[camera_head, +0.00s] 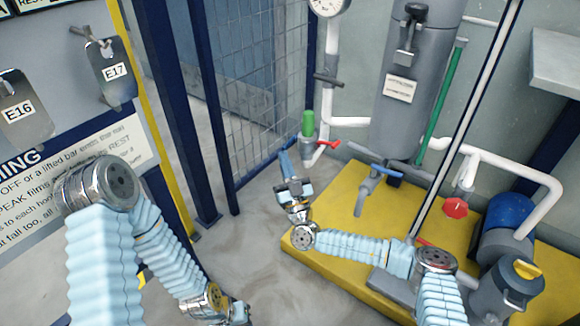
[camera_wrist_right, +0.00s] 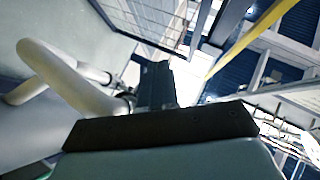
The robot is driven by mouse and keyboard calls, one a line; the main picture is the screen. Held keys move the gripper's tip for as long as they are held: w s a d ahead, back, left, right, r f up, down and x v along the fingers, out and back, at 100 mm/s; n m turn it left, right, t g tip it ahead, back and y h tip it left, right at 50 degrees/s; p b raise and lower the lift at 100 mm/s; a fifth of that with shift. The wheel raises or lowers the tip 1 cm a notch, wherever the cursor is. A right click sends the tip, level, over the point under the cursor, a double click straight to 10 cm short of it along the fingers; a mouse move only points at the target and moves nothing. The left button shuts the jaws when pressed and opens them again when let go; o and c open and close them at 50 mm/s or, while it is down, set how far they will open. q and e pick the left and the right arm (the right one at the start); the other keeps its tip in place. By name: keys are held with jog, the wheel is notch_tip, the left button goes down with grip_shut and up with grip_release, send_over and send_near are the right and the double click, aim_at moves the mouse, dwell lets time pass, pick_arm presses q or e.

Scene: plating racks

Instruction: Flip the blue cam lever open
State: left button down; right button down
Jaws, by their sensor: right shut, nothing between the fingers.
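A green-topped coupling (camera_head: 308,124) stands on the white pipe, with a red lever (camera_head: 328,144) sticking out to its right. A blue lever-like piece (camera_head: 285,162) slants down at the lower left of the coupling; I take it for the blue cam lever. My right gripper (camera_head: 291,184) is shut and empty, right at the lower end of this blue piece; I cannot tell whether they touch. In the right wrist view its dark fingers (camera_wrist_right: 156,85) show beside a white pipe, and the blue lever cannot be made out. My left gripper (camera_head: 240,313) is at the bottom edge, mostly cut off.
A valve with a blue handle (camera_head: 372,161) stands right of the coupling, below a grey tank (camera_head: 413,80). A yellow platform (camera_head: 345,213) carries a motor (camera_head: 507,228) and a red knob (camera_head: 455,208). A mesh fence (camera_head: 250,90) stands behind. Bare floor (camera_head: 245,235) lies between the arms.

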pick_arm(q)
jog(key=shift+f+b, duration=0.25)
jog(key=shift+b, duration=0.05)
pick_arm(e)
jog(key=w+a+r, duration=0.2)
jog(key=a+r, duration=0.1)
jog(key=r, duration=0.1)
jog(key=shift+w+a+r+m+t, duration=0.2)
jog(key=shift+w+a+m+t, duration=0.1)
jog(key=shift+w+a, duration=0.1)
jog(key=shift+s+f, duration=0.1)
dwell(1.2)
